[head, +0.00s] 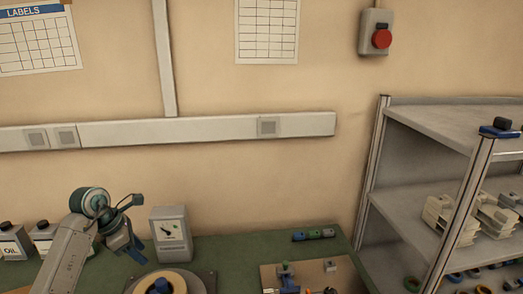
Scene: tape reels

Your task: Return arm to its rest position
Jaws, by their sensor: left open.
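My left arm comes in from the lower left, over the near left part of the green bench (225,248). My left gripper (138,229) is raised above the bench, just left of a grey box with a dial (171,233). It is open, and I see nothing between its fingers. My right gripper is not in view.
White bottles (12,243), one labelled OIL, stand behind my left arm. A brown board with small fittings (345,272) and a row of small coloured blocks (314,235) are on the bench. A grey shelf unit (420,222) with bins and rings stands at right.

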